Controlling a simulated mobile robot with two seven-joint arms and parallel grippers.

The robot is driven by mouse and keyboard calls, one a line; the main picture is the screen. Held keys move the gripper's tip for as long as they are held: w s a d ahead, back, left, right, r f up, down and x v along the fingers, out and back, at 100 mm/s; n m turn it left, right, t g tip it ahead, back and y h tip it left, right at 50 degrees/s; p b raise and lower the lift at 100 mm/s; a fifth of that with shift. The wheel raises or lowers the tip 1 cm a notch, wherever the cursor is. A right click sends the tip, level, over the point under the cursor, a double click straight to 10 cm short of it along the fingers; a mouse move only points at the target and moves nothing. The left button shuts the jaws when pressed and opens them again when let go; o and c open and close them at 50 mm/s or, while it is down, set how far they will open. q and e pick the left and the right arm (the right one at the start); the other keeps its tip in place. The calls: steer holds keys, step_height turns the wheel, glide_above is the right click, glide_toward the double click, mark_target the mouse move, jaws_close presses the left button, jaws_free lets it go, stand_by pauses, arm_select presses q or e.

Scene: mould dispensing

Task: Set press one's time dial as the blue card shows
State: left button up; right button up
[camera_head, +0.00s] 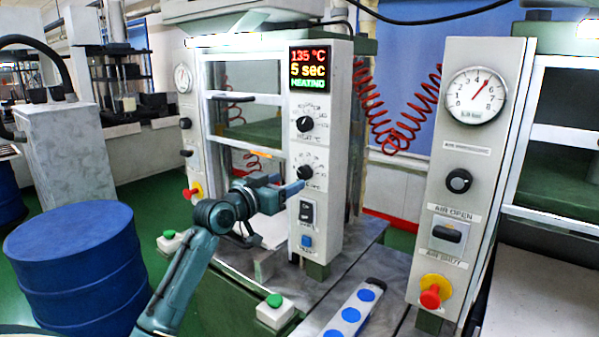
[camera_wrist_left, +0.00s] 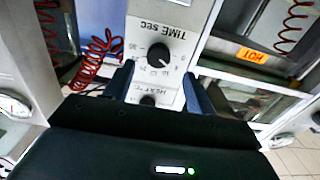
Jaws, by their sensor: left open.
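The press's front panel (camera_head: 320,210) stands in the middle of the head view; its display (camera_head: 310,69) reads 135 °C, 5 sec and HEATING. The black time dial (camera_head: 305,172) is the lower of two knobs. In the left wrist view the panel is upside down, and the time dial (camera_wrist_left: 159,54) shows near the TIME SEC label. My left gripper (camera_head: 288,185) is open at the panel beside the time dial. In the wrist view its fingers (camera_wrist_left: 157,82) stand either side of the dial's line; contact cannot be told. I cannot make out a blue card.
The heat knob (camera_head: 305,123) sits above the time dial; a black switch (camera_head: 306,211) and blue button (camera_head: 306,241) sit below. A second panel with a gauge (camera_head: 475,96) stands right. A blue drum (camera_head: 75,265) stands left. A green button (camera_head: 274,301) is in front.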

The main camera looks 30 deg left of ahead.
mark_target(302, 175)
arm_select(q)
steer(key=w, duration=0.6)
steer(key=shift+w+d+p, duration=0.1)
steer(key=shift+d+p, duration=0.2)
steer(key=shift+p, duration=0.1)
arm_select(e)
steer(key=shift+s+d+f, duration=0.2)
steer(key=shift+s+d, duration=0.1)
steer(key=shift+d, duration=0.15)
arm_select(q)
steer(key=c, duration=1)
arm_select(e)
steer(key=shift+w+a+r, duration=0.15)
steer(key=shift+w, duration=0.1)
